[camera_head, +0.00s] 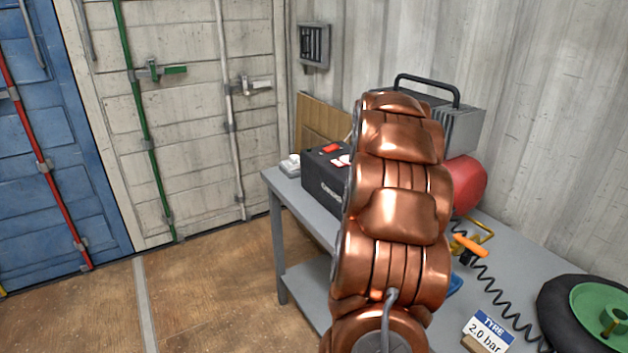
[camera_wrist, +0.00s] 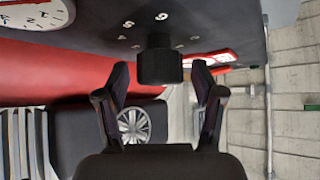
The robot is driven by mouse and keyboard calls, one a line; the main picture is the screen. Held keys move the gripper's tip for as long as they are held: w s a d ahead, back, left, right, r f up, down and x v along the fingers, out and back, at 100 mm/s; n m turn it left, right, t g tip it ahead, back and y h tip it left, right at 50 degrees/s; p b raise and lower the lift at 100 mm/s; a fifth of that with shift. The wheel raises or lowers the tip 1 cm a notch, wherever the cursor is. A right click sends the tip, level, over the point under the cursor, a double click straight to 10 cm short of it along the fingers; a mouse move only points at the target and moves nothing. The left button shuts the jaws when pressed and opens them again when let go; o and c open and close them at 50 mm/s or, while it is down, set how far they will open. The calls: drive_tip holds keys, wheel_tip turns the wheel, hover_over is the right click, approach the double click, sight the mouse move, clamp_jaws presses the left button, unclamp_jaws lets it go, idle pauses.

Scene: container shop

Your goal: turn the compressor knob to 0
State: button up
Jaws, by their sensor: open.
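The compressor has a black control box (camera_head: 322,182) with a red switch, and a red tank (camera_head: 467,184), partly hidden by my copper arm in the head view. In the wrist view the black knob (camera_wrist: 160,60) sticks out from the dark panel, with white numerals around it. Its pointer mark cannot be made out. My gripper (camera_wrist: 160,80) is open, one finger on each side just short of the knob, with gaps to both. In the head view my arm hides the gripper and knob.
A white gauge (camera_wrist: 32,14) is beside the knob. The compressor stands on a grey table (camera_head: 290,188) against the container wall. A tyre (camera_head: 580,312), a "TYRE 2.0 bar" card (camera_head: 487,332) and a coiled hose (camera_head: 497,294) lie at the right. The floor at left is clear.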

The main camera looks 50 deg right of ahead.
drive_tip(key=shift+m+g+h+b, duration=0.4)
drive_tip(key=shift+m+g, duration=0.3)
drive_tip(key=shift+m, duration=0.3)
drive_tip(key=shift+f, duration=0.1)
drive_tip(key=shift+r+m+g+h, duration=0.2)
drive_tip(key=shift+m+g+h, duration=0.2)
drive_tip(key=shift+m+g, duration=1.15)
drive_tip(key=shift+m+g+p, duration=0.75)
drive_tip(key=shift+m+g, duration=0.3)
drive_tip(key=shift+m, duration=0.8)
drive_tip(key=shift+f+m+g+p, duration=0.1)
drive_tip(key=shift+m+g+p, duration=0.4)
drive_tip(key=shift+m+p, duration=0.2)
